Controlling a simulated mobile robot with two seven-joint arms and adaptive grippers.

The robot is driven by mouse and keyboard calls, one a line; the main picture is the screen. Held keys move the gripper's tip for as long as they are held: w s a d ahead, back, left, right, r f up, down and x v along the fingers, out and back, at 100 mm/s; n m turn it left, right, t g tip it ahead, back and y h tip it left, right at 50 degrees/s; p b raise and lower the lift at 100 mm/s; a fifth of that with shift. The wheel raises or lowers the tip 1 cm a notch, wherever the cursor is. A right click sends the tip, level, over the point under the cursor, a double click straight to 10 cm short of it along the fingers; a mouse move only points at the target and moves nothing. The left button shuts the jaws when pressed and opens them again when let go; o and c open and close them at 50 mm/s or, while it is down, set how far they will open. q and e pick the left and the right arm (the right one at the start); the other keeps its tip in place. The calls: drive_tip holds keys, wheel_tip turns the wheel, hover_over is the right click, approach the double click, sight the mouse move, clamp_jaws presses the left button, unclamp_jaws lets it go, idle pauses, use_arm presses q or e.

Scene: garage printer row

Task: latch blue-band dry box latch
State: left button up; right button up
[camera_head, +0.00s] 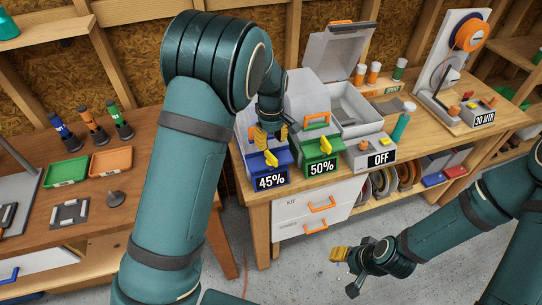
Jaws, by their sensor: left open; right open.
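The blue-band dry box (284,158) stands on the right-hand bench with a "45%" label on its front. Its yellow latch (271,158) shows above the label. Much of the box's upper part is hidden behind my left arm. My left gripper (272,137) points down over the front of this box, just above the latch. It is open, with yellow fingertips and nothing visible between them. I cannot tell whether a fingertip touches the box. My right gripper (342,268) is open and empty, low in front of the bench over the floor.
A green-band box (320,150) labelled "50%" stands right beside it. Further right, an "OFF" box (352,115) has its lid raised. A spool stand (440,80) is at the bench's right. A left bench holds green (66,172) and orange (111,160) trays.

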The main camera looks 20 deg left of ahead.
sight(271, 155)
use_arm(q)
wheel_tip(271, 155, down, 8)
drive_tip(key=shift+r, duration=0.25)
clamp_jaws()
